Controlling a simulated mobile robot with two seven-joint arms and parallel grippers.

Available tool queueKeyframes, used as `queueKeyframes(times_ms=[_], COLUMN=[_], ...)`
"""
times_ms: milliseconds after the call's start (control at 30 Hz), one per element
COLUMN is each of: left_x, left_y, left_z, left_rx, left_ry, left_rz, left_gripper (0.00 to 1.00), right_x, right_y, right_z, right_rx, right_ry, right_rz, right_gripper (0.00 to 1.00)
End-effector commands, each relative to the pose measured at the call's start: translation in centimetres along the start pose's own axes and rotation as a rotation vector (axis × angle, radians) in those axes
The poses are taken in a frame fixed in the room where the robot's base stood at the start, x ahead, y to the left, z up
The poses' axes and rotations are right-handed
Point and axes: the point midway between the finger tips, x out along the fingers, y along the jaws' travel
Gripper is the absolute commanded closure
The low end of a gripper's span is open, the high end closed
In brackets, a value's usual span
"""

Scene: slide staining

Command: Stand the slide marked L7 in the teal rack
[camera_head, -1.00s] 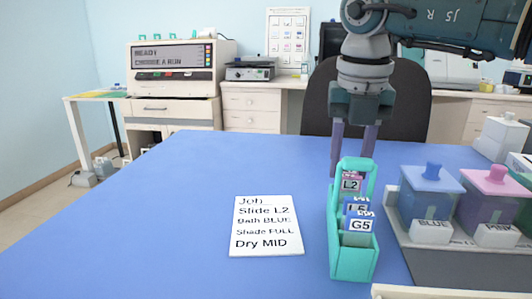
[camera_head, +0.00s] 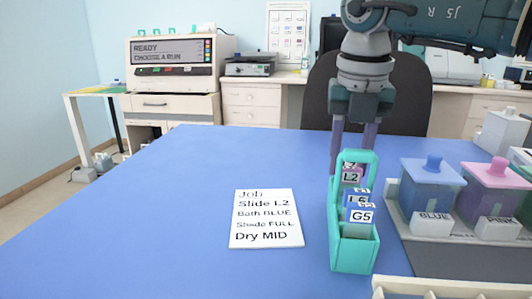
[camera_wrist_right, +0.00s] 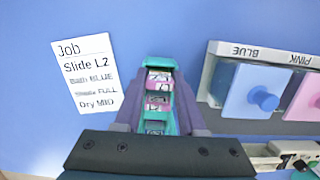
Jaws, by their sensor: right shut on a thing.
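The teal rack (camera_head: 353,259) stands on the blue table, right of the picture's centre, with its tall handle at the far end. Slides with labels stand in it: L2 (camera_head: 351,177), one behind the front slide whose label is partly covered (camera_head: 358,198), and G5 (camera_head: 361,216). I see no label that reads L7. My right gripper (camera_head: 353,160) points down at the rack's far end, its purple fingers on either side. The right wrist view shows the rack (camera_wrist_right: 160,62) between the fingers, which are shut on it. Their tips are partly hidden. My left gripper is out of view.
A white job card (camera_head: 266,218) reading Slide L2, Bath BLUE lies left of the rack. To the right, blue (camera_head: 431,185) and pink (camera_head: 490,185) lidded baths stand on a grey tray (camera_head: 450,256). A pale rack edge (camera_head: 440,287) is at front right. The table's left is clear.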

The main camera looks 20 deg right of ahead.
Motion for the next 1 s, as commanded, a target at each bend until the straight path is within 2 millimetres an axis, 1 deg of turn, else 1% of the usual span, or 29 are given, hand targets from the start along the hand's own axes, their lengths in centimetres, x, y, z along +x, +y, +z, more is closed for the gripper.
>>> queueKeyframes(times_ms=[300,333,600,633,867,967,1000], left_x=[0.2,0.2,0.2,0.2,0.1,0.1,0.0], left_y=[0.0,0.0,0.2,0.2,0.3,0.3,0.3], left_z=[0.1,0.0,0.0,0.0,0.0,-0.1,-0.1], left_rx=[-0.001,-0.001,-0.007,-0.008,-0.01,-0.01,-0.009], left_ry=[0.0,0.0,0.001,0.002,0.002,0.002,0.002], left_rz=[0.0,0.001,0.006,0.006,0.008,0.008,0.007], left_gripper=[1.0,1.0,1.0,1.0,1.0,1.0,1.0], right_x=[0.4,0.4,0.4,0.4,0.3,-0.3,-0.8], right_y=[0.0,0.0,0.0,0.0,0.0,0.0,0.0], right_z=[-0.1,-0.1,-0.1,-0.1,-0.1,0.0,0.0], right_rx=[0.0,0.0,0.0,0.0,0.0,0.0,0.0], right_ry=[0.0,0.0,0.0,0.0,0.001,0.0,-0.001], right_rz=[0.0,0.0,0.0,0.0,0.0,0.0,0.001], right_gripper=[1.0,0.58,0.28,0.26,0.26,0.26,0.26])
